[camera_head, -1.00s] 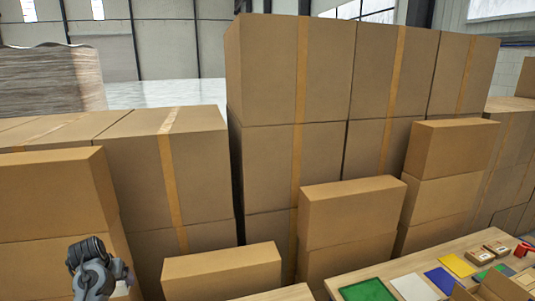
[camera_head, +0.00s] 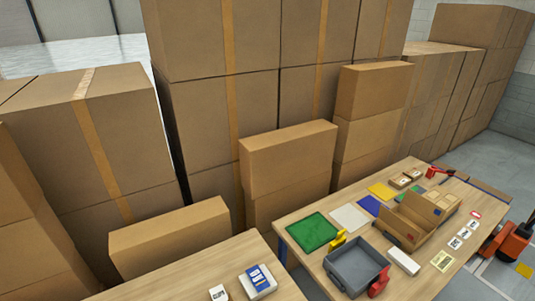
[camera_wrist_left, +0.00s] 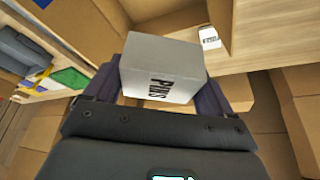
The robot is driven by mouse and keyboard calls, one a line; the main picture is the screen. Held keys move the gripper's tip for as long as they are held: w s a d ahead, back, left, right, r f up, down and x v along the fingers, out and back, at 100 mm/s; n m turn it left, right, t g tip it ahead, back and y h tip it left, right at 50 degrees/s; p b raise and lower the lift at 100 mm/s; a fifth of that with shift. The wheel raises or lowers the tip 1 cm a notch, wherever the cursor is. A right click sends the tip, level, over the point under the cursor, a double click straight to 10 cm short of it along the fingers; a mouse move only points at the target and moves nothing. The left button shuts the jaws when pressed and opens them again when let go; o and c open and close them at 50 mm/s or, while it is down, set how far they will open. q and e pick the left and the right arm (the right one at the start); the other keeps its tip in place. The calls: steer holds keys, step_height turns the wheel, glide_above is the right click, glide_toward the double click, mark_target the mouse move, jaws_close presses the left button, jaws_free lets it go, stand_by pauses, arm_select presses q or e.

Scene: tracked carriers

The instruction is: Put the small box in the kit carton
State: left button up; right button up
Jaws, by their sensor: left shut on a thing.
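My left gripper (camera_wrist_left: 157,92) is shut on a small grey-white box (camera_wrist_left: 160,62) marked "PINS" in the left wrist view. The box sits between the two dark fingers. Neither this gripper nor the box shows in the head view. An open brown carton (camera_head: 397,228), likely the kit carton, stands with raised flaps on the right-hand table in the head view. Its inside is only partly visible. My right gripper is not in view.
The near table (camera_head: 190,277) bears a blue-and-white box (camera_head: 258,281) and a small white labelled item (camera_head: 219,292). On the right-hand table, a grey bin (camera_head: 355,268), a green mat (camera_head: 312,232) and several cards lie around the carton. Tall carton stacks (camera_head: 215,110) stand behind.

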arm_select(q)
steer(key=d, duration=0.1)
steer(key=s+d, duration=0.1)
steer(key=d, duration=0.1)
steer(key=shift+s+r, duration=0.25)
steer(key=shift+s, duration=0.1)
step_height(320, 180, up, 14)
steer(key=p, duration=1.4)
steer(key=shift+a+r, duration=0.2)
steer(key=shift+r, duration=0.05)
